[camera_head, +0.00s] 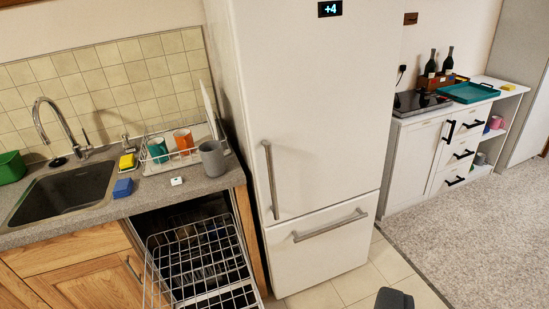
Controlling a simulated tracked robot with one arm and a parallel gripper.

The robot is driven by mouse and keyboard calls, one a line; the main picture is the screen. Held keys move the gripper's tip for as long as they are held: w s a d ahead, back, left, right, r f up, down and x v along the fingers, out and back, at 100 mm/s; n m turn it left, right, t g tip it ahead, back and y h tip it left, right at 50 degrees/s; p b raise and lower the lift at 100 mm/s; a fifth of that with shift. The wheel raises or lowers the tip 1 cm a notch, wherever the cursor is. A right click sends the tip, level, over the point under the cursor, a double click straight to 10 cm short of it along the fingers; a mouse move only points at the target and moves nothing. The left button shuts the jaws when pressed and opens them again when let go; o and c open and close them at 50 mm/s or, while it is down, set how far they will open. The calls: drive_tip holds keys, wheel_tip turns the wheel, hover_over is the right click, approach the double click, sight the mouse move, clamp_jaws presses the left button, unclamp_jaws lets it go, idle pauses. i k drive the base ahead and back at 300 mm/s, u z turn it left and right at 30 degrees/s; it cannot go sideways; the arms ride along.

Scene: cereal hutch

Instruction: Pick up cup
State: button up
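A grey cup (212,160) stands upright on the counter at the right end, beside the dish rack (160,168). A teal cup (158,150) and an orange cup (184,141) sit in the rack. A pink cup (495,122) is on the upper open shelf of the white cabinet at the right, and a small greyish cup (480,158) seems to be on the shelf below. No gripper fingers show. A dark grey rounded part juts in at the bottom edge; I cannot tell what it is.
An open dishwasher with a pulled-out wire rack (205,262) lies below the counter (90,226). A tall white fridge (315,110) stands between counter and white cabinet (412,165). A sink (62,190) and blue sponge (123,188) are left. Carpet at right is clear.

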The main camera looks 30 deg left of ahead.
sight(213, 159)
drive_tip(key=z, duration=1.45)
drive_tip(key=i, duration=2.55)
drive_tip(key=u, duration=2.85)
drive_tip(key=i, duration=0.6)
drive_tip(key=u, duration=0.25)
